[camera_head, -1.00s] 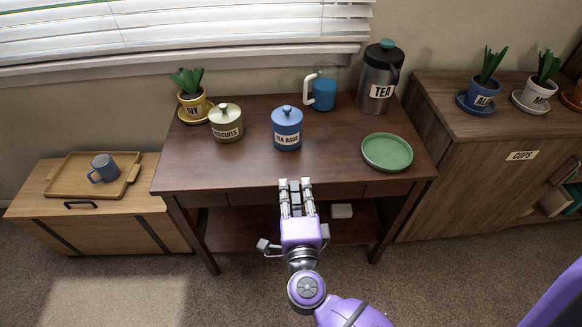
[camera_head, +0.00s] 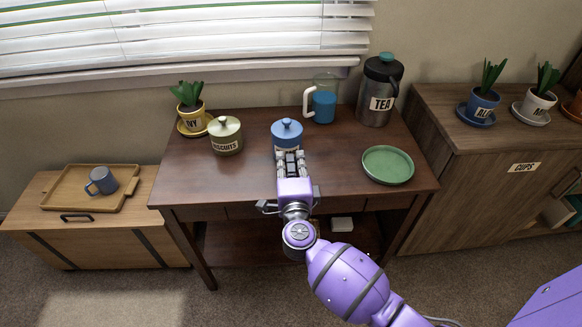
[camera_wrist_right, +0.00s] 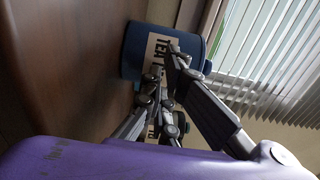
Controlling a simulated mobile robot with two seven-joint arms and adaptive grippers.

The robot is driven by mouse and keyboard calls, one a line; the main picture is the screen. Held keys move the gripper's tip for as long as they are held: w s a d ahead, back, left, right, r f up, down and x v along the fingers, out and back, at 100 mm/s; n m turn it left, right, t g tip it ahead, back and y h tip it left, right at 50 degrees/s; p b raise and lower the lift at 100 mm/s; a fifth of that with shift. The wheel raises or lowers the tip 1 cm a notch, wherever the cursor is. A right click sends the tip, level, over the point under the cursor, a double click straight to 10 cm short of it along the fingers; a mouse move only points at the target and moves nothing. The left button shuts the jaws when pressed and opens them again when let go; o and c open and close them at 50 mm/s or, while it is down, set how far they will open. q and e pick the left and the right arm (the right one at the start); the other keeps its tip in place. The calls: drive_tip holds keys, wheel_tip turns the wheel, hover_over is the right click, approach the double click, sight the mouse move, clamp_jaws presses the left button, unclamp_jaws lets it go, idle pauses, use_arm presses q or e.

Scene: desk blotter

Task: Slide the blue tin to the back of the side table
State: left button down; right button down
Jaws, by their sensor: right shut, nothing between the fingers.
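The blue tin (camera_head: 287,131), with a knobbed lid and a "TEA BAGS" label, stands upright on the dark wooden side table (camera_head: 232,181), around the middle of its top. My right gripper (camera_head: 290,156) is in front of the tin, low over the table, and hides most of its label. In the right wrist view the shut, empty fingers (camera_wrist_right: 163,78) are at the label side of the tin (camera_wrist_right: 134,48). I cannot tell whether they touch it. My left gripper is not in view.
A green biscuits tin (camera_head: 226,136) stands left of the blue tin, and a potted plant (camera_head: 189,108) behind it. A glass jug with blue contents (camera_head: 323,106) and a tea flask (camera_head: 378,92) stand at the back right. A green plate (camera_head: 388,165) lies at the right.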

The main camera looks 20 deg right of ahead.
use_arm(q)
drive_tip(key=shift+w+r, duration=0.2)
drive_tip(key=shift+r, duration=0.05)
use_arm(e)
drive_tip(key=shift+w, duration=0.1)
